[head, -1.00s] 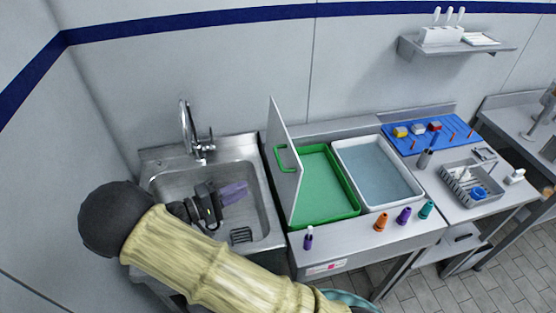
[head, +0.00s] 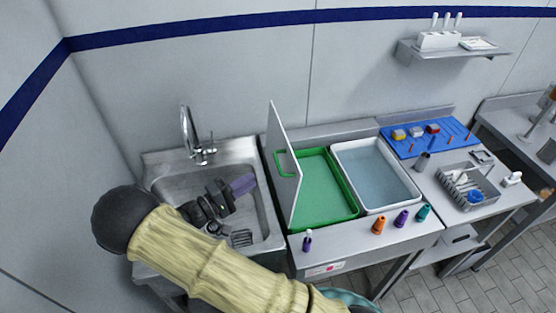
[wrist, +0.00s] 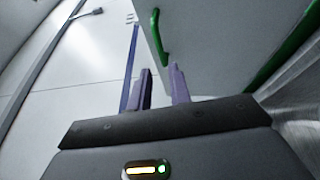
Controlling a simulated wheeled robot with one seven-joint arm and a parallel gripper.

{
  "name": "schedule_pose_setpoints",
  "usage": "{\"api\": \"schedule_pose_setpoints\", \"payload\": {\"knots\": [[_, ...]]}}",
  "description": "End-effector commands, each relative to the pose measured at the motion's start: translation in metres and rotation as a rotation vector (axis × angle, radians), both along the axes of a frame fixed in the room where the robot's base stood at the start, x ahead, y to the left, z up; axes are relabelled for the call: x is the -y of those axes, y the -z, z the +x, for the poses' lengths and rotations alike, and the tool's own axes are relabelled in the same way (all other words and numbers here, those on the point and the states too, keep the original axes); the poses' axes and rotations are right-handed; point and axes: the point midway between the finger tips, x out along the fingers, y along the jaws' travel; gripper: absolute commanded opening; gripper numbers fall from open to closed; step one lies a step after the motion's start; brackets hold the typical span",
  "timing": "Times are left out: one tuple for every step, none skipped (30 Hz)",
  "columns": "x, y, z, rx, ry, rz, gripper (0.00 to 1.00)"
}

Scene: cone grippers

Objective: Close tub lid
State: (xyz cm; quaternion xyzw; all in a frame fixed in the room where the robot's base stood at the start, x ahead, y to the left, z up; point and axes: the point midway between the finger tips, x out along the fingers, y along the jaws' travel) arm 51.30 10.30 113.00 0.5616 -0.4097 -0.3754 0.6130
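The green tub (head: 335,215) is set in the steel counter. Its flat white lid (head: 281,150) stands nearly upright along the tub's left side, so the tub is open. A green handle (head: 283,163) is on the lid's left face; in the wrist view the handle (wrist: 158,38) is above and ahead of my fingertips. My gripper (head: 245,185) is over the sink, left of the lid. In the wrist view the purple fingers of my gripper (wrist: 160,75) are apart with nothing between them. The right finger looks close to the lid; I cannot tell whether it touches.
The sink (head: 165,180) with its tap (head: 190,135) lies below and behind my gripper. A white water-filled tub (head: 414,197) is right of the green one. Purple, orange and teal cones (head: 378,226) stand along the counter's front. A grey basket (head: 490,190) is farther right.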

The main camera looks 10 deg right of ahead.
Motion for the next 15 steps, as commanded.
{"api": "schedule_pose_setpoints", "payload": {"knots": [[0.009, -0.005, 0.004, -0.001, 0.003, -0.002, 0.20], [0.014, -0.005, 0.006, -0.001, 0.003, -0.003, 0.20], [0.021, -0.006, 0.008, -0.002, 0.003, -0.003, 0.20], [0.026, -0.006, 0.010, -0.002, 0.004, -0.002, 0.20], [0.031, -0.006, 0.012, -0.001, 0.003, -0.002, 0.20], [0.037, -0.007, 0.015, -0.001, 0.004, -0.003, 0.20], [0.042, -0.008, 0.017, -0.001, 0.004, -0.003, 0.20], [0.047, -0.008, 0.019, -0.001, 0.003, -0.003, 0.20], [0.054, -0.008, 0.021, -0.001, 0.003, -0.002, 0.20], [0.059, -0.009, 0.023, -0.002, 0.004, -0.002, 0.20], [0.063, -0.010, 0.026, -0.002, 0.003, -0.003, 0.20], [0.070, -0.010, 0.028, 0.000, 0.003, -0.001, 0.20], [0.075, -0.010, 0.030, 0.000, 0.004, -0.001, 0.20], [0.079, -0.011, 0.032, -0.002, 0.003, -0.001, 0.20], [0.085, -0.011, 0.034, -0.001, 0.003, -0.002, 0.20]]}}
